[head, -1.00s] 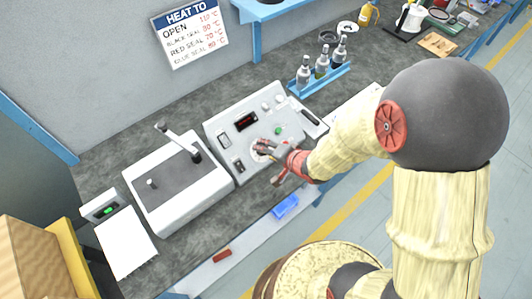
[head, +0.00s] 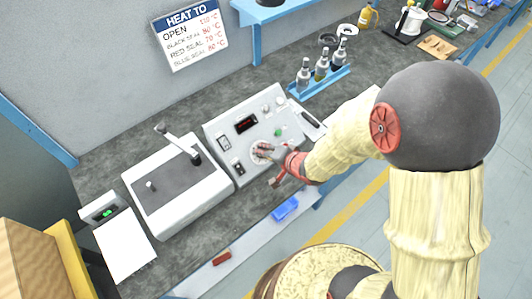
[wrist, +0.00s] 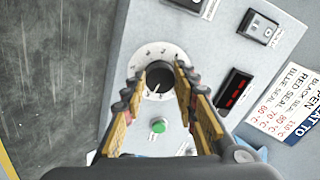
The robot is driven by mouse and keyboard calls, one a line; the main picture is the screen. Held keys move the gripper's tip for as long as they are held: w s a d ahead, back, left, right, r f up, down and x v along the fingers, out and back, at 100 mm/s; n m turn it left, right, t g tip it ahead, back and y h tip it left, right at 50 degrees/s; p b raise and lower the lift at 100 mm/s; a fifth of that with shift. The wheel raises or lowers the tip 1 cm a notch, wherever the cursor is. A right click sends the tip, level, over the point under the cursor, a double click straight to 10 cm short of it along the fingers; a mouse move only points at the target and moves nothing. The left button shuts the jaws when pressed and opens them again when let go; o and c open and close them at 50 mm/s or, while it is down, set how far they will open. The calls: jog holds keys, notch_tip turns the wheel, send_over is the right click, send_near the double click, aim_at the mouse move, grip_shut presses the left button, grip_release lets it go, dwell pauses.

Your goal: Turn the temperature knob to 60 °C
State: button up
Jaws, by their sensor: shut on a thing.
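The temperature knob (wrist: 159,80) is round and black with a white pointer line, in the middle of a pale numbered dial (wrist: 150,52) in the wrist view. The dial's small numbers are too blurred to read. In the head view the dial (head: 257,149) sits on the front of a white control panel (head: 222,128), partly hidden by my gripper. My gripper (wrist: 158,76) has one finger on each side of the knob and is shut on it. It also shows in the head view (head: 268,152).
A red-lit display (head: 246,123) and a green button (head: 278,132) are on the panel. A white machine with a lever (head: 178,185) stands left of it. Bottles in a blue rack (head: 322,78) stand behind right. A "HEAT TO" sign (head: 190,35) hangs on the wall.

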jog(key=shift+c, duration=1.2)
